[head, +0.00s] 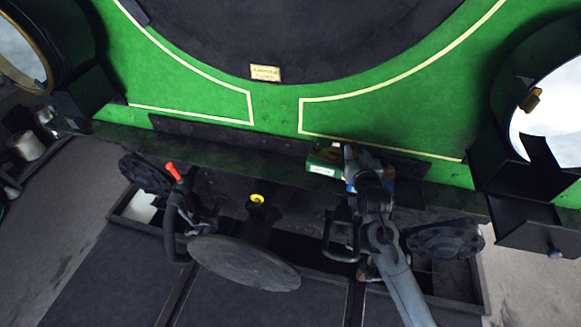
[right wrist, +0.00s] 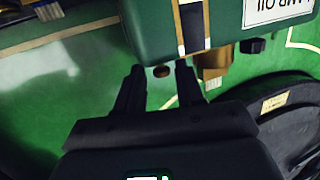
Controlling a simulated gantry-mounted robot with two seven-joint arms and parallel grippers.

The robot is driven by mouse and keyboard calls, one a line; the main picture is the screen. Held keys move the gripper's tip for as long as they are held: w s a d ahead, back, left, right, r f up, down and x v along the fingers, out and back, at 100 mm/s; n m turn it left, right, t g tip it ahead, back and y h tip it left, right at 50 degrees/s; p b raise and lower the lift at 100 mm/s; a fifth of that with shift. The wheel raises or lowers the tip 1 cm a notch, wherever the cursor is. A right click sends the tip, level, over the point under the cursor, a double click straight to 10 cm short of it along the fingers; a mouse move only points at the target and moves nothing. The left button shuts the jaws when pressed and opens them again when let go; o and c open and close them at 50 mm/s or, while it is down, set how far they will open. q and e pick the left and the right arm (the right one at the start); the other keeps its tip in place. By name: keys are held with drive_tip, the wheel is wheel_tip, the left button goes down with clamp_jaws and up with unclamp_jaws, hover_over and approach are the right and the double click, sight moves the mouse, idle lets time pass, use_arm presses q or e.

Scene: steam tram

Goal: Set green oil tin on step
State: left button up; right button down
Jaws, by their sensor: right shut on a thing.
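The green oil tin (head: 322,160) has a white label and shows in the head view at the dark step (head: 225,135) below the green front panel. My right gripper (head: 349,153) is at its right side, partly covering it. In the right wrist view the tin (right wrist: 225,20) fills the upper part, with its "LAMP OIL" label upside down. The fingertips (right wrist: 160,72) are at the tin's near edge, one on each side of a small brass knob, and the gripper is shut on the tin. I cannot tell whether the tin touches the step. My left gripper is not in view.
A blue and orange item (head: 388,186) is partly hidden behind my right gripper. A round dark buffer (head: 445,240) and a dark disc (head: 245,263) stand below the step. A red-tipped lever (head: 174,172) is at left. The step's left stretch is clear.

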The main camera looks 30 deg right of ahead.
sight(320, 153)
drive_tip(key=w+a+f, duration=0.1)
drive_tip(key=w+f, duration=0.1)
drive_tip(key=w, duration=0.1)
drive_tip(key=w+a+f, duration=0.2)
drive_tip(key=w, duration=0.1)
drive_tip(key=w+a+f+b, duration=0.1)
drive_tip(key=w+a+f, duration=0.1)
drive_tip(key=w, duration=0.2)
drive_tip(key=shift+a+f, duration=0.1)
drive_tip(key=shift+f, duration=2.05)
drive_tip(key=shift+f+b, duration=0.1)
drive_tip(key=shift+b, duration=0.2)
drive_tip(key=c, duration=0.7)
unclamp_jaws()
drive_tip(key=shift+f, duration=0.15)
